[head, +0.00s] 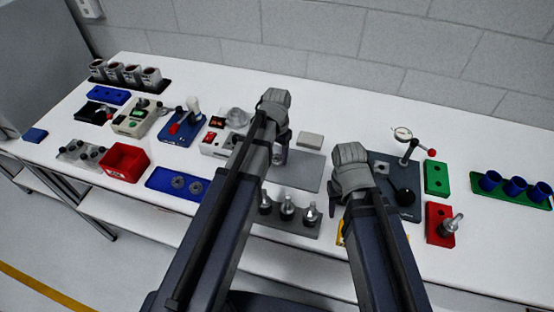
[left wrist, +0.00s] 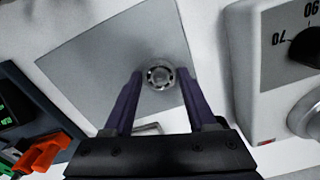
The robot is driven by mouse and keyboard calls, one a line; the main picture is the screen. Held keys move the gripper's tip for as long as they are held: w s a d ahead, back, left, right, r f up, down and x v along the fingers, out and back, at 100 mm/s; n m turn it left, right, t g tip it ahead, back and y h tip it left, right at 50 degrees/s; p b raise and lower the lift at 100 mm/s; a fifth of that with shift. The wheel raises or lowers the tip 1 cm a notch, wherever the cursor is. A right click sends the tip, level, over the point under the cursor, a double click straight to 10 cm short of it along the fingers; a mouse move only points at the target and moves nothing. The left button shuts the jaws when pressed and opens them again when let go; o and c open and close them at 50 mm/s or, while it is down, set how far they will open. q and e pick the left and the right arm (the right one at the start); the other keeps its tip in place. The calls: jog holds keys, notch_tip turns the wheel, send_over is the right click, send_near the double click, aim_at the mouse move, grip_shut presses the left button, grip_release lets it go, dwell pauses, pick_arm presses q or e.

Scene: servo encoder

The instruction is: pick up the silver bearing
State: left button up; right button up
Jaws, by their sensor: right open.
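The silver bearing (left wrist: 158,76) is a small ring that lies flat on a grey square mat (left wrist: 105,50) in the left wrist view. My left gripper (left wrist: 160,82) is open, with one dark finger on each side of the bearing and a visible gap at both sides. I cannot tell how high the fingertips are above the mat. In the head view my left gripper (head: 282,138) is over the left part of the mat (head: 308,172) and mostly hides the bearing. My right gripper (head: 352,178) is open beside the dark dial-gauge base, its fingers largely hidden.
A white dial device (head: 217,142) stands left of the mat. A grey rack (head: 288,224) with several metal parts is in front. A dial-gauge stand (head: 404,190) is to the right. A blue tray (head: 165,180) with dark rings and a red bin (head: 124,162) are further left.

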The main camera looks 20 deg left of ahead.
pick_arm(q)
grip_shut()
dwell(0.4)
